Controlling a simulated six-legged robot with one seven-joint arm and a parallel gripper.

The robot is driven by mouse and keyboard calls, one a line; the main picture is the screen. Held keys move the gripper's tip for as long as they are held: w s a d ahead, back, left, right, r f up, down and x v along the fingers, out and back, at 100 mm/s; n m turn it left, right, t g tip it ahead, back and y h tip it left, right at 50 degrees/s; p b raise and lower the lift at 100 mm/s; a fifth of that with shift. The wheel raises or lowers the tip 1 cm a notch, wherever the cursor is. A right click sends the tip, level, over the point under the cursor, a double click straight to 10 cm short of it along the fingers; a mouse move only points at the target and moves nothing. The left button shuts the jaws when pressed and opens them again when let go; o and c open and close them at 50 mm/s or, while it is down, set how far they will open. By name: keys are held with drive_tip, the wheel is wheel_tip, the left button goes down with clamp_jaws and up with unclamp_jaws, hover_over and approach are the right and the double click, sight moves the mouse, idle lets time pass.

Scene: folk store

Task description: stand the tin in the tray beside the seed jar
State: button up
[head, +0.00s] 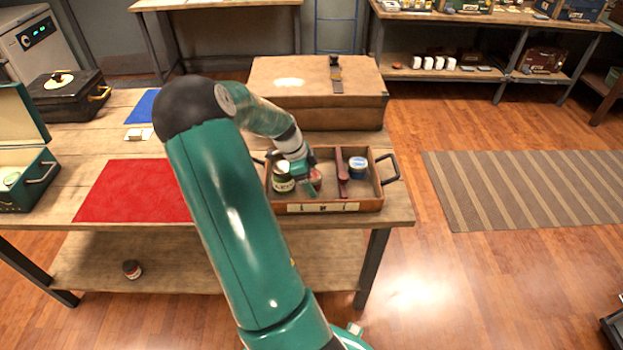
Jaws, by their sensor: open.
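The wooden tray (373,206) sits on the table's right front part, with a dark red divider across it.
A large wooden box (300,105) stands right behind the tray. A red cloth (135,192) lies to the left. A black case (66,97) and a green open box (30,185) are farther left. A small dark jar (131,269) stands on the lower shelf.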

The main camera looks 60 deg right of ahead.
drive_tip(key=v, duration=1.2)
drive_tip(key=shift+r, duration=0.15)
drive_tip(key=w+a+r+n+t, duration=0.25)
drive_tip(key=a+n, duration=0.25)
drive_tip(key=a, duration=0.4)
drive_tip(key=w+a+r+n+t+y, duration=0.1)
drive_tip(key=w+a+r+n+t, duration=0.25)
drive_tip(key=a, duration=0.55)
drive_tip(key=w+a+r+n, duration=0.2)
drive_tip(key=a+r+n, duration=0.2)
drive_tip(key=a+n, duration=0.35)
drive_tip(key=s+a+r+n+t, duration=0.2)
drive_tip(key=s+a+n, duration=0.2)
drive_tip(key=a+n, duration=0.3)
drive_tip(key=s+a+r+n+t, duration=0.1)
drive_tip(key=s+a+n, duration=0.3)
drive_tip(key=a+n, duration=0.4)
drive_tip(key=shift+s+a+r+t+y, duration=0.35)
drive_tip(key=shift+a+r, duration=0.55)
drive_tip(key=shift+a, duration=2.5)
drive_tip(key=shift+w, duration=0.1)
